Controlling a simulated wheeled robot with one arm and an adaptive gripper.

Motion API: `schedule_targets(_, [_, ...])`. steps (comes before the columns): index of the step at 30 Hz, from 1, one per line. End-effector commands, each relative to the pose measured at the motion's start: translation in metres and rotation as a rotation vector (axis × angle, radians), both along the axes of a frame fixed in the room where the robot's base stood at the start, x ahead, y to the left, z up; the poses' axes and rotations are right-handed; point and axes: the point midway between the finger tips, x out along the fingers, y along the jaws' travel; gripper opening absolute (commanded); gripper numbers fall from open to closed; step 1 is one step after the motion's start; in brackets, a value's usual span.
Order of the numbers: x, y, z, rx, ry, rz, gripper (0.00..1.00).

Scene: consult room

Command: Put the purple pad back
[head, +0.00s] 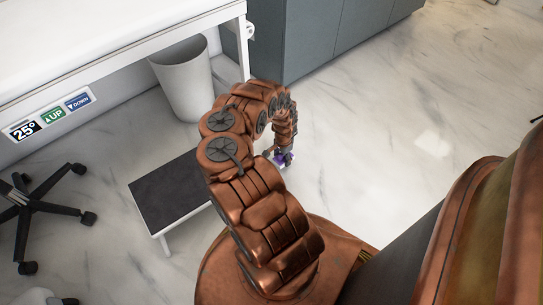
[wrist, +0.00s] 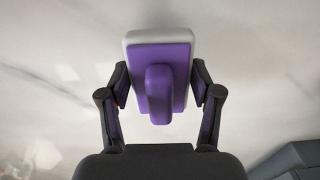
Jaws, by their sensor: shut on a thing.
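The purple pad (wrist: 176,57) has a purple face with a raised purple grip and a white layer behind it. In the wrist view my gripper (wrist: 160,88) is shut on the pad, with one finger at each side. In the head view the gripper (head: 281,158) hangs low over the floor at the end of my bent arm. Only a small purple and white part of the pad (head: 289,157) shows there; the rest is hidden by the gripper and arm.
A step stool (head: 172,190) with a dark top stands left of my arm. A white bin (head: 184,80) stands behind it, by the white exam table (head: 60,50). A grey cabinet (head: 330,35) is at the back. A wheeled chair base (head: 45,205) is at left. Marble floor (head: 400,110) is clear at right.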

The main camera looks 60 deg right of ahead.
Motion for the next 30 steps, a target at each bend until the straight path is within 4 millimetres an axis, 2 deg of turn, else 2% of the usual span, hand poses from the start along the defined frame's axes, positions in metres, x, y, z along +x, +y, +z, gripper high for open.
schedule_targets(3, [0.026, -0.008, -0.006, -0.009, -0.001, 0.003, 0.31])
schedule_targets(10, [0.057, -0.013, -0.007, -0.006, 0.001, -0.002, 0.31])
schedule_targets(17, [0.068, -0.014, -0.008, -0.002, 0.001, -0.003, 0.31])
schedule_targets(24, [0.068, -0.014, -0.041, -0.002, 0.001, -0.004, 0.31])
schedule_targets(30, [0.069, -0.014, -0.041, -0.002, -0.001, -0.003, 0.31])
